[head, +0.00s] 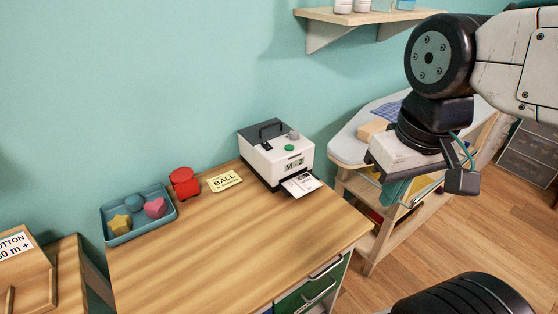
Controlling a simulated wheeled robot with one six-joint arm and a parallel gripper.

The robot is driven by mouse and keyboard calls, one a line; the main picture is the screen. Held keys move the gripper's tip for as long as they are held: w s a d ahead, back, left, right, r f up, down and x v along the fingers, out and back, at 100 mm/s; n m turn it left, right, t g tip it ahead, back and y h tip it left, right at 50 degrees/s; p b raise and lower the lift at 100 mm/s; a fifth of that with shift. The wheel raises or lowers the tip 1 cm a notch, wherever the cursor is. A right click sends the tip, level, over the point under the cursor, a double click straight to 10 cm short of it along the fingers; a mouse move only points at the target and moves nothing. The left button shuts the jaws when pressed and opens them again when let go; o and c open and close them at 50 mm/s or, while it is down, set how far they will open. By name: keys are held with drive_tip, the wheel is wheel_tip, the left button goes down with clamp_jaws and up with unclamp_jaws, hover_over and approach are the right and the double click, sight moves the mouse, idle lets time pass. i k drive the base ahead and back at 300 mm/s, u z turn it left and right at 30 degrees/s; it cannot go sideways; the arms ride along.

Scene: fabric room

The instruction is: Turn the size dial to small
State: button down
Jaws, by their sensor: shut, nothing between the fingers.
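A white and black machine (277,155) stands at the back right of the wooden table. A round grey knob (292,135) sits on its top right, with a green button (289,147) just in front of it. A small front label (294,164) seems to show an M; the rest is too small to read surely. Which way the knob points cannot be told. My gripper (396,188) is shut and empty, hanging in the air to the right of the machine, well apart from it. Its fingertips are small and partly hidden by its own body.
A printed card (299,185) lies at the machine's front. A yellow BALL card (224,181), a red object (184,182) and a blue tray (124,239) of shapes lie to the left. An ironing board (348,146) stands behind my gripper. The table's front is clear.

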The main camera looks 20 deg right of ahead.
sight(294, 134)
drive_tip(key=u, duration=0.55)
drive_tip(key=k, duration=1.3)
drive_tip(key=z, duration=0.15)
drive_tip(key=i, duration=0.55)
drive_tip(key=z, duration=0.7)
drive_tip(key=i, duration=1.1)
drive_tip(key=u, duration=0.55)
